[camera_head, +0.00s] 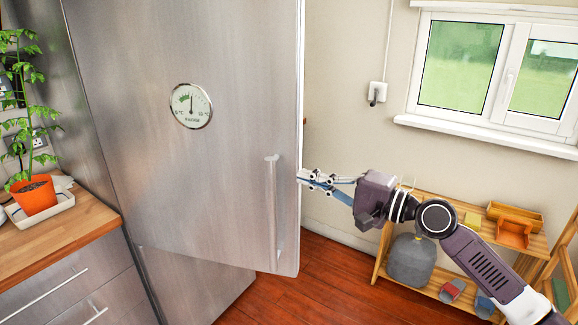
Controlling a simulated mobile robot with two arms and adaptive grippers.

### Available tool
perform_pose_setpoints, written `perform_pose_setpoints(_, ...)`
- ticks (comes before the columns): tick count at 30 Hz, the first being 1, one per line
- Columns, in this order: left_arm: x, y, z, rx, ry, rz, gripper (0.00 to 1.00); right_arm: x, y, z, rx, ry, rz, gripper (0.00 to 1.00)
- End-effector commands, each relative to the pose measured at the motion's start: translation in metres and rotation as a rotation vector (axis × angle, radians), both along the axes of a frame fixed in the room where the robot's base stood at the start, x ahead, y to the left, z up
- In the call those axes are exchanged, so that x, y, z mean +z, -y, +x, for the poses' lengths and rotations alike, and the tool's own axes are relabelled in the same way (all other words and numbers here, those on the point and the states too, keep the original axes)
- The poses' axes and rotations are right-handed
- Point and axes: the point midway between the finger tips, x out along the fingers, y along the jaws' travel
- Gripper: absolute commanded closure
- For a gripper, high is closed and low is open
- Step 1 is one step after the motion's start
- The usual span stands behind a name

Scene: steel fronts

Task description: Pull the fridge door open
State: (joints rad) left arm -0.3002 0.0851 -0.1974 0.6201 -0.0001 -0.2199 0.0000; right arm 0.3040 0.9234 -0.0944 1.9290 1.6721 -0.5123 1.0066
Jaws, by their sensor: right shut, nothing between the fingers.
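The steel fridge door (215,165) fills the left and middle of the head view. It stands partly open, its free right edge swung out past the lower steel front (190,280). Its vertical bar handle (271,210) is near that edge. My right gripper (303,178) is just right of the door's free edge, level with the upper part of the handle, and is not on the handle. Its fingers are shut and empty, pointing left. Whether the fingertips touch the door edge I cannot tell. The fridge's inside is hidden behind the door. My left gripper is not in view.
A round thermometer (191,105) is on the door. A wooden counter (75,236) with a potted plant (35,194) stands at left. A low wooden shelf (440,205) with a grey container (412,260) is at right, under a window (490,70). Red-brown floor (300,300) shows below the door.

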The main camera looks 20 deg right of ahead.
Motion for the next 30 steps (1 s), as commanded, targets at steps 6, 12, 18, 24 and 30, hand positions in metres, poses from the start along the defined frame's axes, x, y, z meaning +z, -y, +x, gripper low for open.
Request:
perform_pose_setpoints(6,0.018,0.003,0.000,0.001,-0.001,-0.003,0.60,0.004,-0.021,0.026,0.000,0.002,0.002,1.00)
perform_pose_setpoints(12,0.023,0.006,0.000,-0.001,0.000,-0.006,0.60,0.002,-0.031,0.040,-0.001,0.002,-0.001,1.00)
perform_pose_setpoints(18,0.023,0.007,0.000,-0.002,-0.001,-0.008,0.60,0.000,-0.033,0.042,-0.001,0.002,-0.002,1.00)
perform_pose_setpoints(24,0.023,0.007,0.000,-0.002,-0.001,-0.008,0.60,0.000,-0.033,0.042,-0.001,0.001,-0.002,1.00)
perform_pose_setpoints(30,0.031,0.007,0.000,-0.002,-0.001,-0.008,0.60,0.002,-0.040,0.043,0.000,-0.001,-0.001,1.00)
